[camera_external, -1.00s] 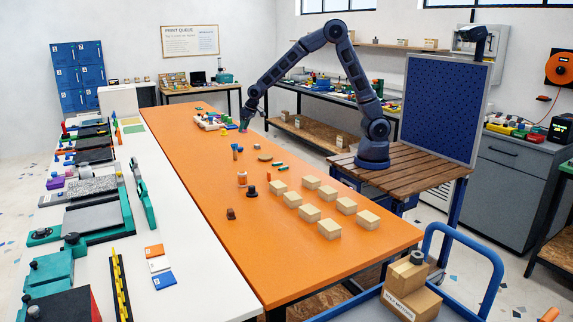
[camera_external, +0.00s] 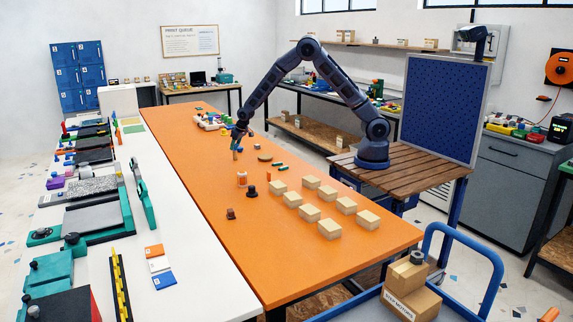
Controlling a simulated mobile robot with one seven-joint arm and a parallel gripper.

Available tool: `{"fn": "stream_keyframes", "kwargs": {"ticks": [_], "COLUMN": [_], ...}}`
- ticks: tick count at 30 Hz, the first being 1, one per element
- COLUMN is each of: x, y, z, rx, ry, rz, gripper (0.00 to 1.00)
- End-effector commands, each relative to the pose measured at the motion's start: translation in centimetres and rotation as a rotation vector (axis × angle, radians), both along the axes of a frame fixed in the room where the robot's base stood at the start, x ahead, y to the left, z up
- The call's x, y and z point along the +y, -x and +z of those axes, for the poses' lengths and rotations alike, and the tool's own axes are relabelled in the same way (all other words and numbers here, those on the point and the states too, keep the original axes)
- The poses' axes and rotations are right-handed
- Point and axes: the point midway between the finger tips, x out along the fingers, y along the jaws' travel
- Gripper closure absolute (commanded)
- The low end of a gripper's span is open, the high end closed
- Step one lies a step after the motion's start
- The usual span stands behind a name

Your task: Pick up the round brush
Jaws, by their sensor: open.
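My gripper (camera_external: 237,139) is at the far half of the orange table, pointing down and open. It is right at a small upright orange-brown and blue piece (camera_external: 235,153), which looks like a handled tool and may be the round brush; it is too small to be sure. The jaws overlap the top of this piece in the picture, and I cannot tell whether they touch it. Its upper part is partly hidden by the gripper.
A tray of small things (camera_external: 211,121) lies behind the gripper.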

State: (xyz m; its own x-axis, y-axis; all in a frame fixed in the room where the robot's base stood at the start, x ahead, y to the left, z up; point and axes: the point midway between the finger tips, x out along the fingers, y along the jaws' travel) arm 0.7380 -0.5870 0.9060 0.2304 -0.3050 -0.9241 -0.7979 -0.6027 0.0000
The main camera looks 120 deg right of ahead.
Motion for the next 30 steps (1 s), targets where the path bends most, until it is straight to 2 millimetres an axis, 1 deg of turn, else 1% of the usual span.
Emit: {"fn": "stream_keyframes", "kwargs": {"ticks": [5,12,15,18,23,24,26,30], "x": [-0.4,-1.4,-1.8,-1.9,-1.9,-1.9,-1.9,-1.9], "y": [0.0,-0.3,-0.5,-0.6,-0.7,-0.7,-0.7,-0.7], "z": [-0.9,-3.8,-4.7,-5.1,-5.1,-5.1,-5.1,-5.1], "rx": [0.001,0.001,0.002,0.000,0.000,0.000,0.000,0.000], "ry": [0.000,-0.001,0.000,0.000,0.001,0.001,0.000,0.000], "rz": [-0.001,0.001,0.001,0.001,0.001,0.001,0.001,0.001], "gripper": [0.48,0.48,0.48,0.48,0.48,0.52,0.64,0.91]}}
